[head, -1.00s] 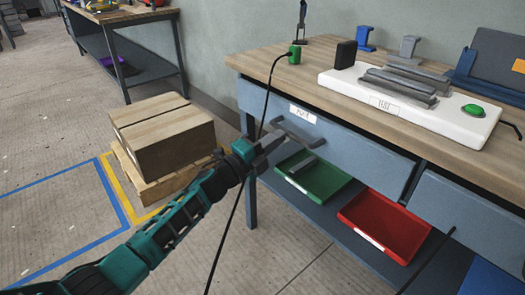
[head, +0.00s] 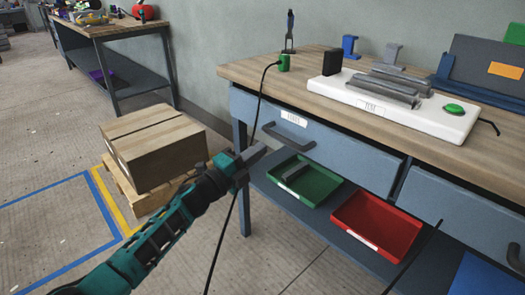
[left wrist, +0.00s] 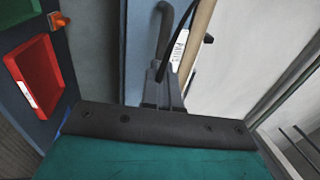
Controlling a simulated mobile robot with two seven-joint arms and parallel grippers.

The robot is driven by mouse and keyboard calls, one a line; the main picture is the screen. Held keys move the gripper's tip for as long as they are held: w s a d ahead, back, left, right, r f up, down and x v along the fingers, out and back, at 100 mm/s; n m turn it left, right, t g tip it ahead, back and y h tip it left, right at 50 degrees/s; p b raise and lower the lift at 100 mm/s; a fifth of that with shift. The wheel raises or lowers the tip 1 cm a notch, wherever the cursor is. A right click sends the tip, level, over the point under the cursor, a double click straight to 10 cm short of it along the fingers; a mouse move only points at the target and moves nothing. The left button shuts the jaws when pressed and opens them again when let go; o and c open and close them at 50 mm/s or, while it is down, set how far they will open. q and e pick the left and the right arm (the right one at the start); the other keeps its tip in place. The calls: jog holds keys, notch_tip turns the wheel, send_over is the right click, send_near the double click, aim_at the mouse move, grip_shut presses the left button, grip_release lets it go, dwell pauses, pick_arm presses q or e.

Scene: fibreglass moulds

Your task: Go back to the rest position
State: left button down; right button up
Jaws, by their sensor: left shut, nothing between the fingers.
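My left gripper (head: 250,158) is shut and empty. It is in front of the left end of the workbench, apart from the drawer handle (head: 289,137) in the head view. In the left wrist view its fingers (left wrist: 163,92) are together, with the drawer handle (left wrist: 163,30) beyond them. The labelled drawer (head: 340,146) looks closed. My right gripper is not in view.
The workbench top (head: 235,72) carries a white test fixture (head: 400,108) with a green button. A green tray (head: 305,185) and a red tray (head: 376,226) sit on the lower shelf. A cardboard box (head: 155,145) on a pallet stands left. A black cable (head: 258,115) hangs near my left gripper.

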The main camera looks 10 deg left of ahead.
pick_arm(q)
jog(key=p+v, duration=0.2)
jog(key=v, duration=0.7)
jog(key=s+f+n+g+y, duration=0.2)
jog(key=s+f+n+y, duration=0.15)
jog(key=s+n, duration=0.35)
jog(key=s+d+f+n+g+y, duration=0.1)
jog(key=s+f+n+y, duration=0.2)
jog(key=s+f+n, duration=0.35)
jog(key=s+f+n+g+y, duration=0.2)
jog(key=s+f+n+y, duration=0.1)
jog(key=s+n, duration=0.6)
notch_tip(320, 180, up, 11)
jog(key=s+a+p, duration=0.2)
jog(key=p, duration=1.4)
jog(key=shift+s+a+r+y+p, duration=0.25)
jog(key=shift+s+a+y+p, duration=0.1)
jog(key=shift+y+p, duration=0.1)
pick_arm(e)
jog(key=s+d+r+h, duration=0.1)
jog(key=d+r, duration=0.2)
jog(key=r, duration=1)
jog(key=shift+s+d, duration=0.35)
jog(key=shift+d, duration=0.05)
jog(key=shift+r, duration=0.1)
